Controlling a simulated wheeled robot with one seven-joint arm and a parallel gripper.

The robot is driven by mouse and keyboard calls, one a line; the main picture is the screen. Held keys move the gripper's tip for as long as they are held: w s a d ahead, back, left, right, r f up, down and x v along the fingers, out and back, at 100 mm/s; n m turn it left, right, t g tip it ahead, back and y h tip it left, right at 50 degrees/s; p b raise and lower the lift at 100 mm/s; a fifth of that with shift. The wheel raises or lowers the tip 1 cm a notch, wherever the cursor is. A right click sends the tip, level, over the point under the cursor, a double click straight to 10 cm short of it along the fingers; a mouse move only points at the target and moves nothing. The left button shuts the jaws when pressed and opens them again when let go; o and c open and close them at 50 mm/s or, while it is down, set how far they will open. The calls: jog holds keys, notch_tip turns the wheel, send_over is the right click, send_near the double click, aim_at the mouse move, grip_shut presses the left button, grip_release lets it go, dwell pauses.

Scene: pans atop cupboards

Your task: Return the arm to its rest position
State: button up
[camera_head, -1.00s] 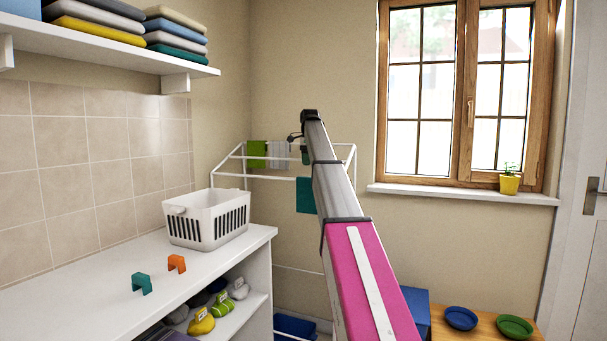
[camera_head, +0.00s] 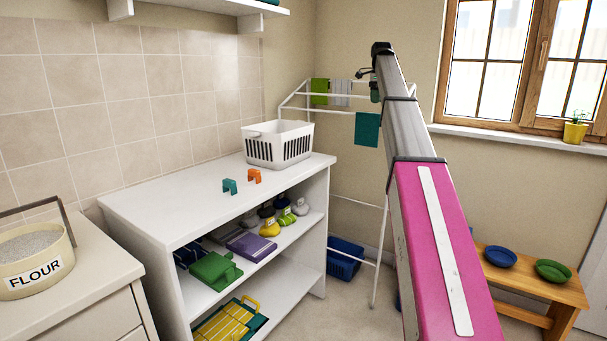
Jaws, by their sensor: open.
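My arm reaches up and away from the lower right of the head view, its pink and grey links crossing in front of the drying rack. My gripper (camera_head: 368,73) is at the far end of the arm, small and partly hidden by the dark wrist. It looks empty and apart from the hanging cloths behind it. The exact finger gap is too small to make out.
A white shelf unit (camera_head: 150,205) bears a white basket (camera_head: 278,148), a teal clip (camera_head: 229,186) and an orange clip (camera_head: 254,176). A flour bin (camera_head: 35,262) stands at left. A wooden bench (camera_head: 560,289) holds bowls at right. Floor shows between shelf and bench.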

jog(key=s+a+f+n, duration=0.2)
jog(key=s+f+n, duration=0.25)
jog(key=f, duration=0.85)
jog(key=s+a+f+n, duration=0.25)
jog(key=s+f, duration=0.25)
jog(key=f, duration=0.7)
jog(key=s+a+f+n, duration=0.2)
jog(key=s+f+n, duration=0.3)
jog(key=f, duration=0.8)
jog(key=s+a+f+n, duration=0.2)
jog(key=s+f+n, duration=0.4)
jog(key=s+f, duration=0.6)
jog(key=s+a+f+n, duration=0.2)
jog(key=s+f+n, duration=0.4)
jog(key=s+f, duration=0.6)
jog(key=s, duration=0.3)
jog(key=shift+s+a+n, duration=0.35)
jog(key=shift+a+n, duration=0.05)
